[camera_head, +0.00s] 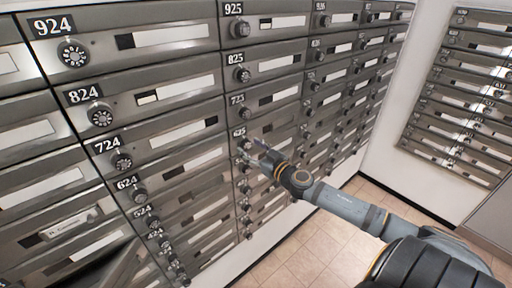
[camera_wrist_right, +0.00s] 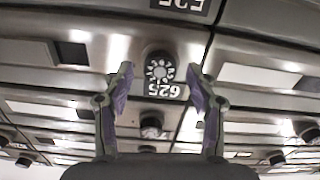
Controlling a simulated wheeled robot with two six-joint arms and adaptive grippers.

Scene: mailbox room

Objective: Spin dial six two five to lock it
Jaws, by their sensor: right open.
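The 625 dial, a round black knob with a pale marked face, shows between my right fingertips in the right wrist view (camera_wrist_right: 160,70). Its 625 label (camera_wrist_right: 163,90) appears upside down there. In the head view the 625 label (camera_head: 239,132) sits just above my right gripper (camera_head: 254,152), which hides part of the dial. The right gripper is open, its two purple-padded fingers (camera_wrist_right: 161,90) on either side of the dial with visible gaps. The fingers do not appear to touch the dial. My left gripper is not in view.
Metal mailboxes with dials surround it: 725 (camera_head: 238,113) above, 624 (camera_head: 140,195) to the left, others below and right. An open mailbox door (camera_head: 112,265) shows at lower left. Another mailbox bank (camera_head: 465,95) hangs on the right wall. Tiled floor (camera_head: 305,255) below is clear.

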